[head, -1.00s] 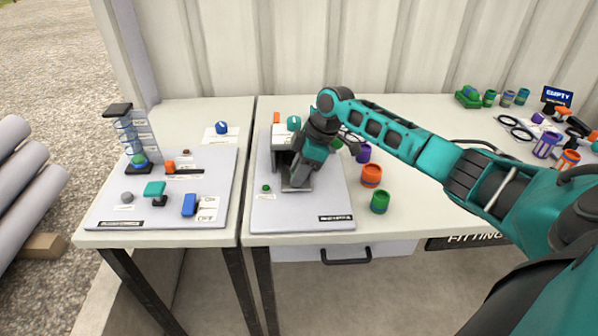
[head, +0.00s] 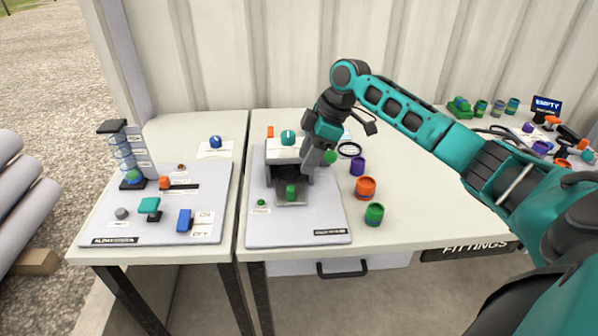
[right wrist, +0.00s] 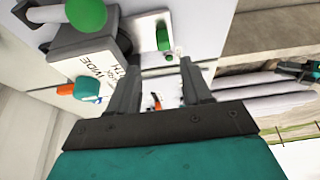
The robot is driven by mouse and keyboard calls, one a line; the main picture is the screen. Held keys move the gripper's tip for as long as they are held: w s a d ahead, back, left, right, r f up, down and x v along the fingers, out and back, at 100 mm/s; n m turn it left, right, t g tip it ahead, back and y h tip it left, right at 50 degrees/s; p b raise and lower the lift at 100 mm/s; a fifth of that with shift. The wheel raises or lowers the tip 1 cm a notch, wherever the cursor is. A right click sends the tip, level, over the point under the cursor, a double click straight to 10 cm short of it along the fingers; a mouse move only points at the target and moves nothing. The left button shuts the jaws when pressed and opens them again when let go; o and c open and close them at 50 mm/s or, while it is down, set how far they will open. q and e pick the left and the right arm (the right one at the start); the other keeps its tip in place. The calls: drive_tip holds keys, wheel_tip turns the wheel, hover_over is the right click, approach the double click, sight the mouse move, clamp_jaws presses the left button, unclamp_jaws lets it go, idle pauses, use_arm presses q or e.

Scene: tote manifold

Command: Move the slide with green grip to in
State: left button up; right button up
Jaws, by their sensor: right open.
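The slide with the green grip (head: 291,192) sticks out of the front of a dark-mouthed box with a white top (head: 284,150) on the right-hand board. The green grip also shows in the right wrist view (right wrist: 163,38), beyond the fingertips. My right gripper (head: 308,166) is at the box's right side, above and behind the grip and apart from it. In the right wrist view its two fingers (right wrist: 160,68) are spread with nothing held between them. My left gripper is not in view.
A green ball knob (head: 330,157) stands beside the box's right side, close to my gripper. A small green button (head: 261,202) is at the board's left. Orange (head: 366,188) and green (head: 374,213) fittings stand right of the board. The board's front is clear.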

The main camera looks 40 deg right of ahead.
drive_tip(key=v, duration=0.3)
drive_tip(key=shift+d+r, duration=0.1)
drive_tip(key=shift+r, duration=0.25)
